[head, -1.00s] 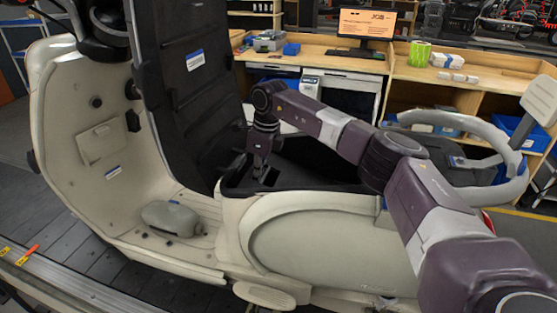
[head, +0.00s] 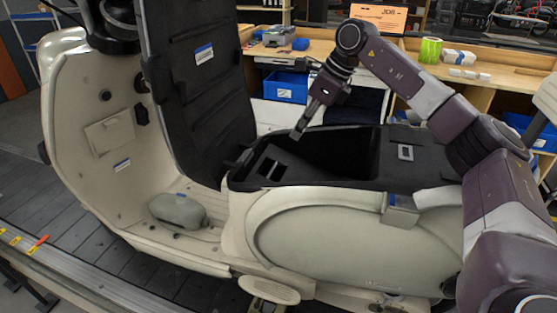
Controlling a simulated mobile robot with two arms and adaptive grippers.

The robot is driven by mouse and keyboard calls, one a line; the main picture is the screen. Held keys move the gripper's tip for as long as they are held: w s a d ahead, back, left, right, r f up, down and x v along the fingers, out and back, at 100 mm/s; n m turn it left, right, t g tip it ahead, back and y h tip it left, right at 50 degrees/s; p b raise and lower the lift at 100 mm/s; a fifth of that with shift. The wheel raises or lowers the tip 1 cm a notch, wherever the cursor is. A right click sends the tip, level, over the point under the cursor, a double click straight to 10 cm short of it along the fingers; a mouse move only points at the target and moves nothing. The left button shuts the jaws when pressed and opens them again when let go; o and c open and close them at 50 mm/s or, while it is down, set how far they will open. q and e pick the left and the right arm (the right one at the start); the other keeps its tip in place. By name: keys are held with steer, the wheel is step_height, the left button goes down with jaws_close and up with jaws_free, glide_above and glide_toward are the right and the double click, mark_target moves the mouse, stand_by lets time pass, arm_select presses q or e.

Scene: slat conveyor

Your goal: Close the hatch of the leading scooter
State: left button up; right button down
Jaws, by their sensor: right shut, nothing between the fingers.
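The cream scooter (head: 330,240) stands side-on across the head view. Its hatch, a long black padded panel (head: 195,100) with a blue-and-white label, stands raised and steeply upright at the front end of the open black compartment (head: 335,155). The scooter's front shield (head: 75,130) is behind the hatch to the left. My right gripper (head: 297,133) comes in from the right and points down over the compartment opening. It is shut and empty, to the right of the raised hatch with a gap between them. My left gripper does not show.
A grey-green bag-like lump (head: 178,211) lies on the scooter's footboard. The slatted conveyor (head: 130,245) with its metal edge rail runs below.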

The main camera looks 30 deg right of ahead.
steer(key=s+r, duration=0.1)
steer(key=s, duration=0.1)
steer(key=p, duration=0.4)
glide_toward(274, 167)
steer(key=shift+t, duration=0.3)
steer(key=x, duration=0.6)
steer(key=shift+s+a+f, duration=0.1)
steer(key=shift+a+f, duration=0.05)
steer(key=shift+f, duration=0.4)
